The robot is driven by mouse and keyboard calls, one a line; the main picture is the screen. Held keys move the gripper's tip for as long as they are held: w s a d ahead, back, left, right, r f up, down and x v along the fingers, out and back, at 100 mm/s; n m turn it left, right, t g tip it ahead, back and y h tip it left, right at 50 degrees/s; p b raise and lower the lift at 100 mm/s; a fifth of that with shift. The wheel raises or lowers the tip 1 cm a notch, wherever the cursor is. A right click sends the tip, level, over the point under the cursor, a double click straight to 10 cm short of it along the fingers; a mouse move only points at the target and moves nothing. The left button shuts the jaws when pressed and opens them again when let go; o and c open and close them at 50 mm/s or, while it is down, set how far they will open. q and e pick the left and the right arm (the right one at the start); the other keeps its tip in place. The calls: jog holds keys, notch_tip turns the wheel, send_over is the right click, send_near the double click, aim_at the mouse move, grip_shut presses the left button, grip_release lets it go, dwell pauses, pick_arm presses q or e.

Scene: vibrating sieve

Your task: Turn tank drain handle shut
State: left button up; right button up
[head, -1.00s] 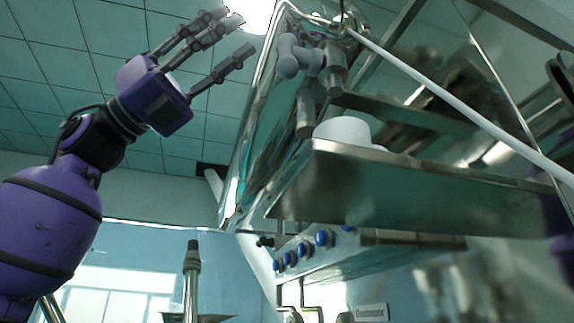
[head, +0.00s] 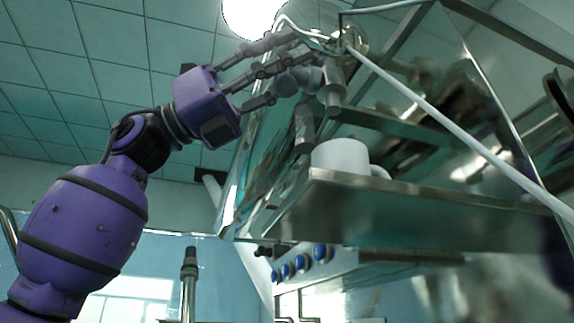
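The grey drain handle (head: 300,80) has a rounded end and sits by grey pipe pieces (head: 335,85) beneath the shiny metal tank, in the upper middle of the head view. My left gripper (head: 287,72) is at the handle. Its upper fingers reach over the handle, and its lower finger extends below it on the left. The fingers are spread, and the upper ones partly hide the handle. I cannot tell whether they touch it. My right gripper is not in view.
A white mug (head: 340,156) stands on a metal shelf (head: 420,205) just below the handle. A white rod (head: 450,125) runs diagonally down to the right. Blue knobs (head: 303,264) line a panel below. Free air lies left of the tank.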

pick_arm(q)
jog(key=shift+w+a+f, duration=0.1)
jog(key=shift+w+a, duration=0.05)
jog(key=shift+w, duration=0.15)
jog(key=shift+c, duration=0.4)
jog(key=shift+w, duration=0.1)
jog(key=c, duration=0.6)
grip_shut()
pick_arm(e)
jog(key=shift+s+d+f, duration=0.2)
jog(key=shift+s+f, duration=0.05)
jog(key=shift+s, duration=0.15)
